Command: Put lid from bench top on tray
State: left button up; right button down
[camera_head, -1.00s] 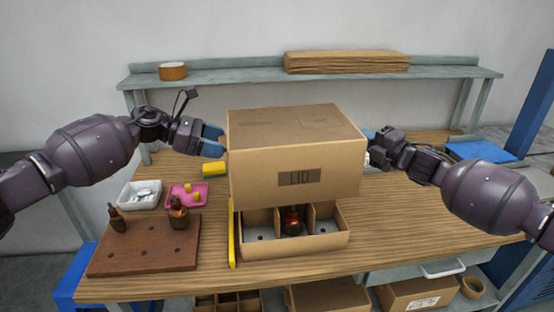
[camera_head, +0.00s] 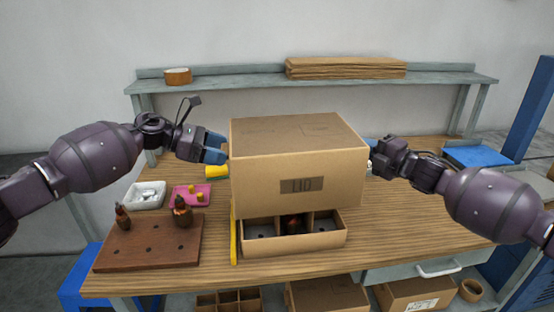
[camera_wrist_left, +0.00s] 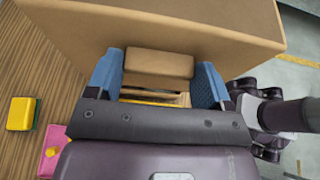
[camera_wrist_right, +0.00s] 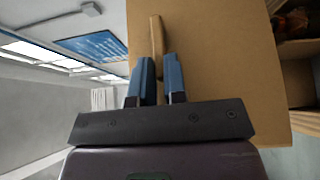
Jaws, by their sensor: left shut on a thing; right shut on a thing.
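The lid (camera_head: 298,155) is a large brown cardboard box marked "LID", held level above the tray. The tray (camera_head: 295,245) is an open cardboard box with dividers on the bench; its back is hidden behind the lid. A dark part (camera_head: 295,223) sits in its middle compartment. A gap shows between the lid and the tray's front wall. My left gripper (camera_head: 217,150) is shut on the lid's left side, at a cardboard grip block (camera_wrist_left: 160,63). My right gripper (camera_head: 371,152) is shut on a similar grip (camera_wrist_right: 157,35) on the lid's right side.
A brown board (camera_head: 150,243) with dark parts, a white dish (camera_head: 147,196) and a pink tray (camera_head: 190,196) lie left. A yellow strip (camera_head: 234,240) stands against the tray's left end. A shelf (camera_head: 240,81) runs behind. Bench at front right is clear.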

pick_arm(q)
jog(key=shift+r, duration=0.1)
jog(key=shift+w, duration=0.15)
jog(key=shift+w, duration=0.25)
pick_arm(e)
jog(key=shift+w+d, duration=0.1)
dwell(1.3)
pick_arm(q)
notch_tip(320, 180, down, 9)
pick_arm(e)
notch_tip(320, 180, down, 9)
dwell(0.9)
dwell(0.8)
pick_arm(q)
jog(key=shift+f, duration=1.8)
pick_arm(e)
jog(key=shift+f, duration=1.7)
